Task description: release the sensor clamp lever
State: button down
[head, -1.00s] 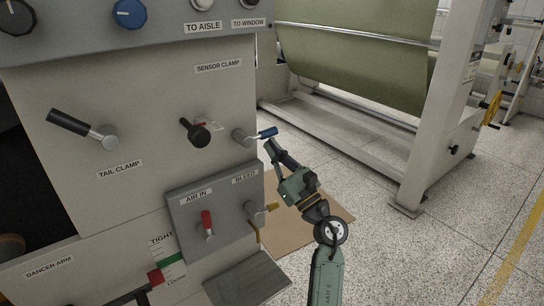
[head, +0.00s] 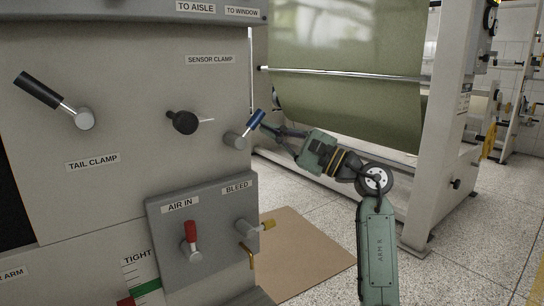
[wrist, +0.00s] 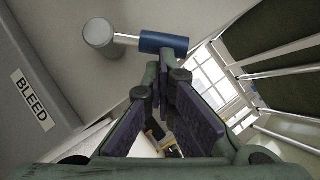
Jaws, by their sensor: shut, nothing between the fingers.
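The SENSOR CLAMP label (head: 210,59) is on the grey panel above a black knob (head: 184,122) and a lever with a blue handle (head: 257,119). The blue handle slants up to the right from its round grey hub (head: 237,140) near the panel's right edge. In the wrist view the blue handle (wrist: 164,43) lies across the top, joined by a bright rod to the hub (wrist: 99,33). My gripper (head: 272,130) is shut and empty, its fingertips (wrist: 165,62) right at the handle's underside. I cannot tell whether they touch it.
The TAIL CLAMP lever (head: 40,90) is at left. Below is a raised box (head: 210,235) with a red AIR IN handle (head: 190,232) and a yellow BLEED handle (head: 268,224). A frame with a green sheet (head: 345,90) stands behind. Floor at right is open.

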aim_at(260, 114)
jog(key=r+n+g, duration=0.1)
jog(key=n, duration=0.1)
jog(key=a+r+n+g+h, duration=0.1)
jog(key=n, duration=0.1)
jog(key=s+a+r+n+g+h, duration=0.1)
jog(key=n, duration=0.1)
jog(key=shift+s+r+n, duration=0.1)
jog(key=shift+r+n, duration=0.2)
jog(key=shift+r, duration=0.05)
jog(key=shift+s+a+r, duration=0.1)
jog(key=shift+a+r, duration=0.05)
jog(key=shift+a, duration=0.05)
jog(key=shift+a+r+p, duration=0.1)
jog(key=shift+p, duration=0.2)
dwell(0.4)
